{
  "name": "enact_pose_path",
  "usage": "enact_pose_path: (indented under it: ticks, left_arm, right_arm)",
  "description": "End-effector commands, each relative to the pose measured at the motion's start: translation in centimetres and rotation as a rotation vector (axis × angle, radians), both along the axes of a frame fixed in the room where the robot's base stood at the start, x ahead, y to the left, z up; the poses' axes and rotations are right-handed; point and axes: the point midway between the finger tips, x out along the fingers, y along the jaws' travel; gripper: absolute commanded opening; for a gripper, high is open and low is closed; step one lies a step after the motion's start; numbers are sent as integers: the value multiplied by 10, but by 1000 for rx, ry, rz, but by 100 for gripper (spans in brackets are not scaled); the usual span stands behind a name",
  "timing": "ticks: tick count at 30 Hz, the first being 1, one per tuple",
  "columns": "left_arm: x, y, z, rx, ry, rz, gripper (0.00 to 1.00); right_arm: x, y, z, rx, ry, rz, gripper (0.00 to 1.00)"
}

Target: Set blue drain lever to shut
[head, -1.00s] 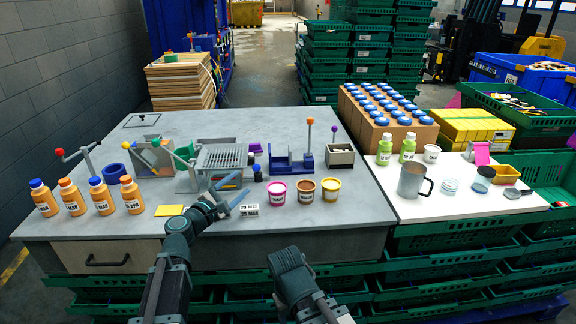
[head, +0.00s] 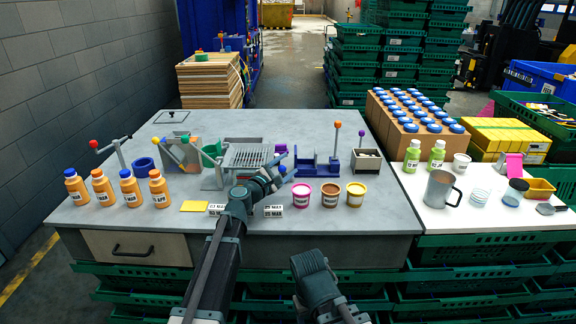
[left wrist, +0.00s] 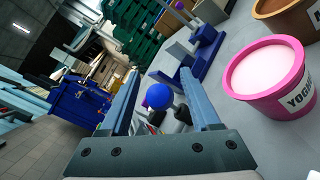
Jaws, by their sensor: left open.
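The blue ball knob of the drain lever (left wrist: 160,96) is between my left gripper's two fingers in the left wrist view. There is visible space on both sides of it. In the head view, the same blue knob (head: 282,170) shows at the fingertips, right of the grated tray. The lever's shaft is mostly hidden, so its angle is unclear. My left gripper (head: 283,167) is open and reaches over the table from the front. My right gripper (head: 314,272) hangs low in front of the table; its jaw opening cannot be made out.
Pink (head: 301,195), brown (head: 330,194) and yellow (head: 356,195) tubs stand close right of my left gripper. A blue fixture (head: 318,168) stands behind the tubs. Orange bottles (head: 103,187) stand at left.

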Motion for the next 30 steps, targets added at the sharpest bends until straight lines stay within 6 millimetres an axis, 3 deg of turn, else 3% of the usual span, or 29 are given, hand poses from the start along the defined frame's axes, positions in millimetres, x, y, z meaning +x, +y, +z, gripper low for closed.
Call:
enact_pose_path:
  ticks: [14, 24, 30]
  left_arm:
    - [9, -6, 0, 0, 0, 0, 64]
    - [9, -6, 0, 0, 0, 0, 3]
    - [9, -6, 0, 0, 0, 0, 0]
  right_arm:
    - [0, 0, 0, 0, 0, 0, 64]
    - [0, 0, 0, 0, 0, 0, 64]
    - [0, 0, 0, 0, 0, 0, 64]
